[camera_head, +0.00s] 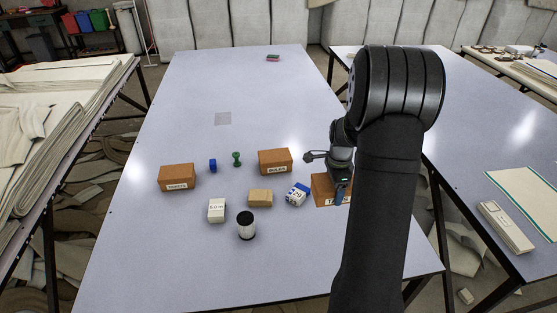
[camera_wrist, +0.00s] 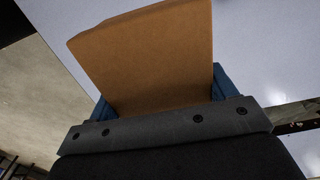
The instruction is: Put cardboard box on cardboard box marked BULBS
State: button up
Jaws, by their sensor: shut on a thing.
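The cardboard box marked BULBS (camera_head: 272,156) sits on the table, right of the middle. My gripper (camera_head: 339,189) is at the table's right side, shut on a brown box with a partly hidden label (camera_head: 320,186). In the wrist view this brown box (camera_wrist: 150,55) fills the space between my blue fingertips (camera_wrist: 162,92). My arm covers its right part, and I cannot tell whether it touches the table. A smaller, lighter cardboard box (camera_head: 260,198) with no label in sight lies on the table below the BULBS box, clear of my gripper.
A white-and-blue box (camera_head: 297,195) stands just left of the held box. A labelled brown box (camera_head: 177,173), a blue block (camera_head: 213,165), a green piece (camera_head: 236,159), a white box (camera_head: 216,210) and a black-and-white cylinder (camera_head: 246,226) stand farther left. The table's far half (camera_head: 235,85) is mostly clear.

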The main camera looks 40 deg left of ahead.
jog(key=w+a+r, duration=0.2)
jog(key=w+a, duration=0.6)
jog(key=a, duration=0.1)
send_over(276, 160)
notch_tip(276, 160, down, 4)
jog(key=shift+f, duration=2.15)
jog(key=shift+f, duration=0.1)
jog(key=o, duration=0.7)
jog(key=shift+f, duration=0.1)
jog(key=o, duration=0.5)
